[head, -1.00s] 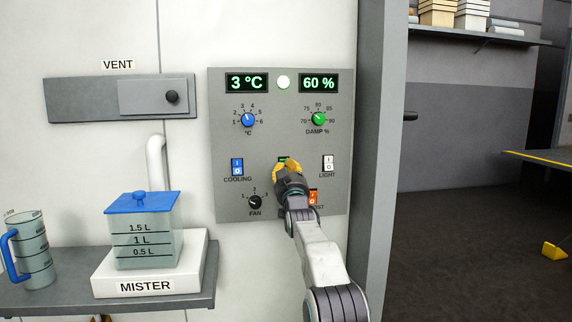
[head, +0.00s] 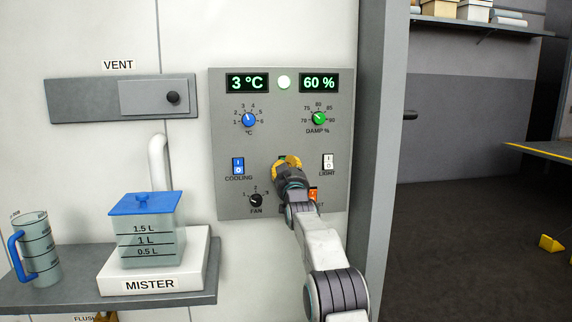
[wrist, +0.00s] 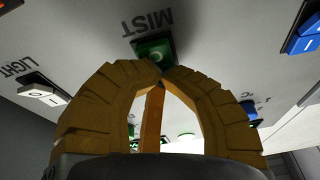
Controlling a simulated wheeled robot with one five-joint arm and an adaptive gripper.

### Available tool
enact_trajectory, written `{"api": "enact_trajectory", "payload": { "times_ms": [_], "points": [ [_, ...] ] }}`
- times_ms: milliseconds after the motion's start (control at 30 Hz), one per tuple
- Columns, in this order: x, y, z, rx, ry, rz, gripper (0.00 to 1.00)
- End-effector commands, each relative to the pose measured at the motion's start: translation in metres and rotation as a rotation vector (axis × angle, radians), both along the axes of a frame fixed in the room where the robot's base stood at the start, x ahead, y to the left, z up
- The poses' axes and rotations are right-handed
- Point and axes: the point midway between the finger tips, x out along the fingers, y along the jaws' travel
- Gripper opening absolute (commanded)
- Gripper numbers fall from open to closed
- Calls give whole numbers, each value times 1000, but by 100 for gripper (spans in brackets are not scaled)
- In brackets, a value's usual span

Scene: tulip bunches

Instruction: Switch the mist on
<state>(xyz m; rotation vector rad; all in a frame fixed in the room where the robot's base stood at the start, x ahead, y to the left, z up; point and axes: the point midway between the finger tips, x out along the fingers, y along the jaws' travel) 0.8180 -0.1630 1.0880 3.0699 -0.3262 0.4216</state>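The green MIST rocker switch (wrist: 153,50) is on the grey control panel (head: 230,205), under its MIST label in the wrist view. In the head view only a green sliver of it (head: 282,158) shows past my gripper (head: 290,163). My gripper's yellow-brown fingers are shut, their tips together (wrist: 162,76) at the edge of the switch; I cannot tell whether they touch it. The mister (head: 150,272) stands on a shelf at left, with a clear tank (head: 150,242) and blue lid (head: 142,204).
A blue COOLING switch (head: 238,166) and white LIGHT switch (head: 328,162) flank my gripper. An orange switch (head: 313,193) and black FAN knob (head: 256,200) sit below. Blue (head: 248,120) and green (head: 318,118) dials are above. A measuring jug (head: 36,248) stands left of the mister.

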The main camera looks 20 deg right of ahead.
Motion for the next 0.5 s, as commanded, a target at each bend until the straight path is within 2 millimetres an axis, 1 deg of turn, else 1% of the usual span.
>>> {"api": "enact_trajectory", "payload": {
  "times_ms": [33,500],
  "points": [
    [-3,0,13,-5,-22,0,0],
    [-1,0,16,-5,-22,0,0]
  ]
}}
